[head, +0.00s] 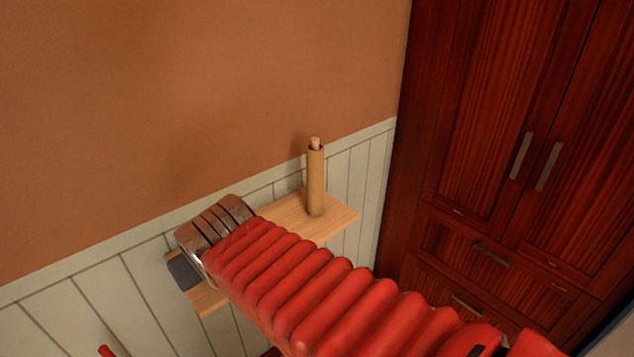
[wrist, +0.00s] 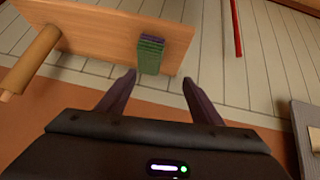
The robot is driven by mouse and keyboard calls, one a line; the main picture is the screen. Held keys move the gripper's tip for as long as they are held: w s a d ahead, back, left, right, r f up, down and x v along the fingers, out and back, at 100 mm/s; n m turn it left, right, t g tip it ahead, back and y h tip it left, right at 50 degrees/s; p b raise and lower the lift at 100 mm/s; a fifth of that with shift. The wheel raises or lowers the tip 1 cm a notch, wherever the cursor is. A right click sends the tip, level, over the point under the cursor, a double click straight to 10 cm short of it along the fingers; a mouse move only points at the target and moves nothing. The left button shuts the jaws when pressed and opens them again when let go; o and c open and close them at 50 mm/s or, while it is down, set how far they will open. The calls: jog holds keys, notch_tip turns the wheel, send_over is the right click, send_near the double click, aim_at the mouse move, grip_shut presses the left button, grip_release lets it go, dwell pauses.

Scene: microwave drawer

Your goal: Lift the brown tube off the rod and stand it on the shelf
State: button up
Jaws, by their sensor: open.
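The brown tube (head: 315,185) stands upright on the wooden shelf (head: 337,216) in the head view. The tip of a light wooden rod (head: 315,141) sticks out of its top. In the wrist view the tube (wrist: 35,60) shows at the left, with the rod tip (wrist: 6,96) at its end, and the shelf (wrist: 95,25) spans the top. My gripper (wrist: 159,76) is open and empty in the wrist view, apart from the tube and to its right. In the head view my red-sleeved arm hides the gripper and part of the shelf.
A green and purple block (wrist: 150,56) is on the shelf, in line with the open fingers in the wrist view. A dark grey item (head: 184,271) shows at the shelf's left end. A red bar (wrist: 236,30) is beyond. A tall wooden cabinet (head: 480,130) stands at the right.

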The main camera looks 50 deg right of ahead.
jog(key=w+d+m+t+h, duration=0.15)
jog(key=w+d, duration=0.25)
jog(key=d, duration=0.6)
jog(key=m+t+h, duration=0.2)
jog(key=t+h, duration=0.2)
jog(key=t, duration=0.3)
send_near(320, 159)
jog(key=x, duration=0.2)
jog(key=shift+w, duration=0.15)
jog(key=shift+d, duration=0.1)
jog(key=shift+x, duration=4.3)
jog(key=shift+w, duration=0.1)
